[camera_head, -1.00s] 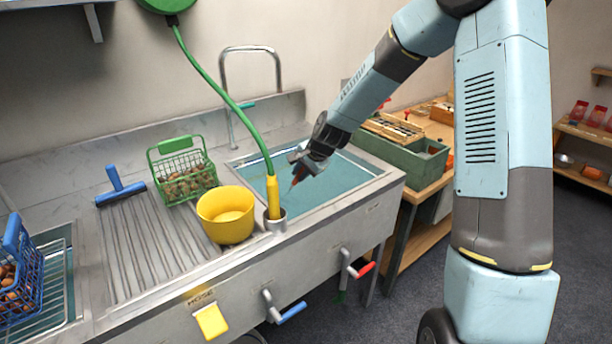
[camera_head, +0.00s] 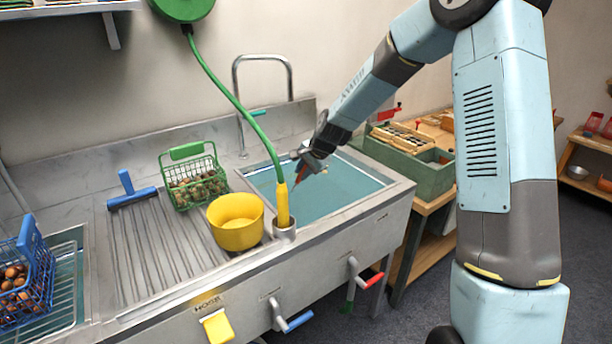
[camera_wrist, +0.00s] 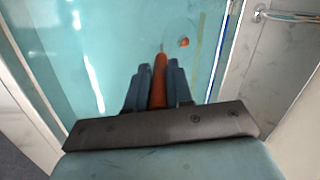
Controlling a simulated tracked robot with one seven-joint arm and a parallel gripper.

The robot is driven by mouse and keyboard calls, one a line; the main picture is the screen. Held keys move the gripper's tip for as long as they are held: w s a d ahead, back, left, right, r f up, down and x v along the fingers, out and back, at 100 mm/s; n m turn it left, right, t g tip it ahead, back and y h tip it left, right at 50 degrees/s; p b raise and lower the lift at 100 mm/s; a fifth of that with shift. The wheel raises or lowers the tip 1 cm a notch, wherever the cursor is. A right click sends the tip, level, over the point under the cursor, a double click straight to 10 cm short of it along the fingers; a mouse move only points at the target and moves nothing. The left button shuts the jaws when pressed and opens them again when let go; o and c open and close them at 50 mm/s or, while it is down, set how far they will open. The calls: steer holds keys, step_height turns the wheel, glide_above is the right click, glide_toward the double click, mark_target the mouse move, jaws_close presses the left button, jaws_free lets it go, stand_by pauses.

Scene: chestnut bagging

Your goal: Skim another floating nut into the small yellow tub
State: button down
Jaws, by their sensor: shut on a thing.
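My gripper (camera_head: 306,168) is over the water of the right sink basin (camera_head: 352,198). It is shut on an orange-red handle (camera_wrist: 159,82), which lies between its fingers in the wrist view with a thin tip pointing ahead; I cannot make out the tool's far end. A small reddish-brown nut (camera_wrist: 184,42) shows on the water in the wrist view, just ahead and right of the handle's tip and apart from it. The small yellow tub (camera_head: 237,226) stands upright on the drainboard, left of my gripper; I see no nut in it.
A yellow hose nozzle (camera_head: 283,207) stands in a holder between tub and basin. A green wire basket of nuts (camera_head: 190,150) is behind the tub. A blue squeegee (camera_head: 132,194) and a blue basket of nuts (camera_head: 35,255) are further left. A tap (camera_head: 236,90) rises behind.

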steer(key=shift+r, duration=5.4)
